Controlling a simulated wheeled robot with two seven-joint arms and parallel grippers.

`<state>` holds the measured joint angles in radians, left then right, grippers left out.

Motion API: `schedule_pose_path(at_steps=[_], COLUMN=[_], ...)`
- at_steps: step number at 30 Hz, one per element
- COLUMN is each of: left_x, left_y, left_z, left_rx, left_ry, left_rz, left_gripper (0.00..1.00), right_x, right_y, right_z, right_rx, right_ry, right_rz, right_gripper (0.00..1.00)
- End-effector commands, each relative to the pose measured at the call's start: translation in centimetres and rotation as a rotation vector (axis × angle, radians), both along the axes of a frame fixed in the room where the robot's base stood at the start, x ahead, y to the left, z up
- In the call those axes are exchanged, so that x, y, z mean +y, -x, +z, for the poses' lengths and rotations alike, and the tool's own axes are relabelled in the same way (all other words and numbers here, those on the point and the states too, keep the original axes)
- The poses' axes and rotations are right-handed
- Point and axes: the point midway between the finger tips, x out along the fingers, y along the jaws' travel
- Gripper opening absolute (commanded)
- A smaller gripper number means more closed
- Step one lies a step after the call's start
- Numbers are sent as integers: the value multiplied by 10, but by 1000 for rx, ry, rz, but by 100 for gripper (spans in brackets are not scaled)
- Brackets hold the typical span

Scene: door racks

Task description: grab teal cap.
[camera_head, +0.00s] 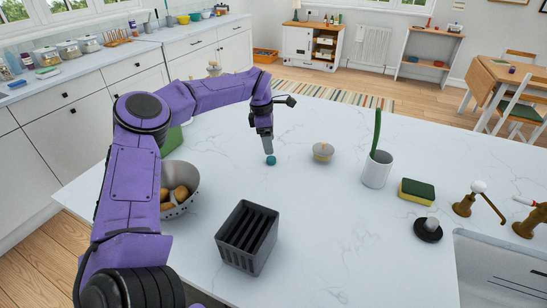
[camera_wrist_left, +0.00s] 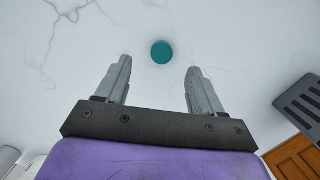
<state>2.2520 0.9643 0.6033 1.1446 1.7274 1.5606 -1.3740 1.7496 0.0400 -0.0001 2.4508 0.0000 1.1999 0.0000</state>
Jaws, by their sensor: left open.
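The teal cap (camera_head: 270,160) is a small round piece lying on the white marble countertop (camera_head: 330,230). In the left wrist view the teal cap (camera_wrist_left: 162,52) shows as a round disc, just beyond the fingertips and roughly centred between them. My left gripper (camera_head: 268,148) points down over the counter close to the cap. In the left wrist view my left gripper (camera_wrist_left: 157,65) is open, its two fingers wide apart with nothing between them. My right gripper is in neither view.
A black slotted rack (camera_head: 247,238) and a colander (camera_head: 181,188) with brown items stand nearer. A small lidded dish (camera_head: 323,151), a white cup (camera_head: 377,170) with a green stem, and a sponge (camera_head: 417,190) stand right of the cap. Counter around the cap is clear.

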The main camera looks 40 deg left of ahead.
Motion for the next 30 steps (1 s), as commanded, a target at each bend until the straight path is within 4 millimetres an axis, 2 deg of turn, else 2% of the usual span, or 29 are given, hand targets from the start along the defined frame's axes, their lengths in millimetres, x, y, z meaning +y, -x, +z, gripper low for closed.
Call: schedule_pose_path(at_steps=[7, 10, 18, 20, 21, 24, 30], left_x=[-4, -6, -7, -7, -7, -7, -7], left_y=[6, 2, 1, 1, 1, 1, 1], left_z=[-34, -52, -58, -58, -58, -58, -58], left_rx=[5, 3, -1, -1, -1, -1, -1], left_ry=[2, 0, 1, 1, 1, 1, 1], left_rz=[-2, -3, -2, -2, -2, -2, -2], left_gripper=[68, 68, 68, 48, 35, 9, 9], right_x=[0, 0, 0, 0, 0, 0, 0], right_y=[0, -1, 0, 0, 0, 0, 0], right_z=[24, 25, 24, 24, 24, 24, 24], right_rx=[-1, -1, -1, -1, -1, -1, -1], right_ry=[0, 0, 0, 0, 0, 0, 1], right_rz=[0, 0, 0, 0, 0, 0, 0], right_gripper=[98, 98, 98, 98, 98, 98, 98])
